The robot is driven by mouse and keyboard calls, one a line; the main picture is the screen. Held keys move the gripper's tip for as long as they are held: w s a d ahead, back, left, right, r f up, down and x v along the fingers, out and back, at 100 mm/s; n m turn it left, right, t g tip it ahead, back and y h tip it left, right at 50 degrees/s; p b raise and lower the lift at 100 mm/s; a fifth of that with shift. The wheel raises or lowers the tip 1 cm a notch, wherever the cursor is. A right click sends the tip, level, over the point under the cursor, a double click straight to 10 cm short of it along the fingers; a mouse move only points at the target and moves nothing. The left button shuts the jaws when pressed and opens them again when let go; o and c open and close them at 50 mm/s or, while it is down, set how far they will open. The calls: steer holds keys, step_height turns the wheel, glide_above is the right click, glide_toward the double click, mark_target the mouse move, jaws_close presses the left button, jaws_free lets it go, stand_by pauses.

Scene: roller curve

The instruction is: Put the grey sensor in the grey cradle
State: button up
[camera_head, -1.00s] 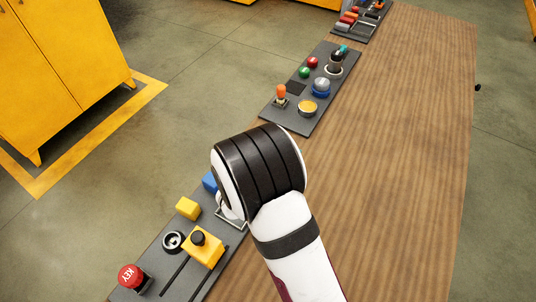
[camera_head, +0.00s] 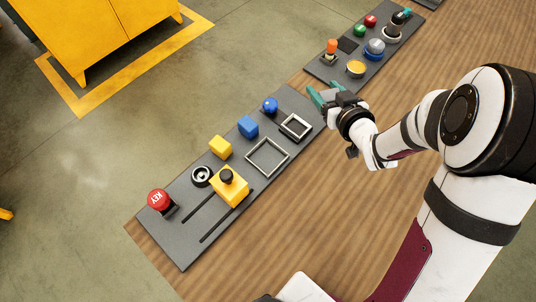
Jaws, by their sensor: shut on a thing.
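My gripper (camera_head: 327,93), with teal fingertips, is over the right end of the near dark panel. It is shut on a small dark grey thing between the fingertips, which I take to be the grey sensor; it is mostly hidden and its shape is unclear. Two square grey-rimmed frames lie on this panel: a larger one (camera_head: 267,157) and a smaller one (camera_head: 295,126). The smaller frame is just lower left of my gripper. I cannot tell for certain which thing is the grey cradle.
The near panel (camera_head: 172,232) also bears a red KEY knob (camera_head: 159,200), a yellow slider (camera_head: 229,187), yellow and blue cubes and a blue ball knob (camera_head: 270,106). The middle panel (camera_head: 322,70) with buttons lies beyond my gripper. The wooden table (camera_head: 305,215) is bare beside the near panel.

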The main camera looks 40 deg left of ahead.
steer(key=s+d+f+n+g+y, duration=0.25)
steer(key=s+n+g, duration=0.4)
steer(key=s, duration=0.35)
glide_above(260, 151)
steer(key=shift+g+h, duration=0.25)
steer(key=shift+g, duration=0.1)
steer(key=f, duration=0.7)
steer(key=shift+d, duration=0.3)
steer(key=f, duration=0.3)
steer(key=shift+s+a+f, duration=0.15)
steer(key=shift+a+f, duration=0.15)
steer(key=shift+f, duration=0.35)
steer(key=shift+f, duration=0.2)
steer(key=o, duration=1.4)
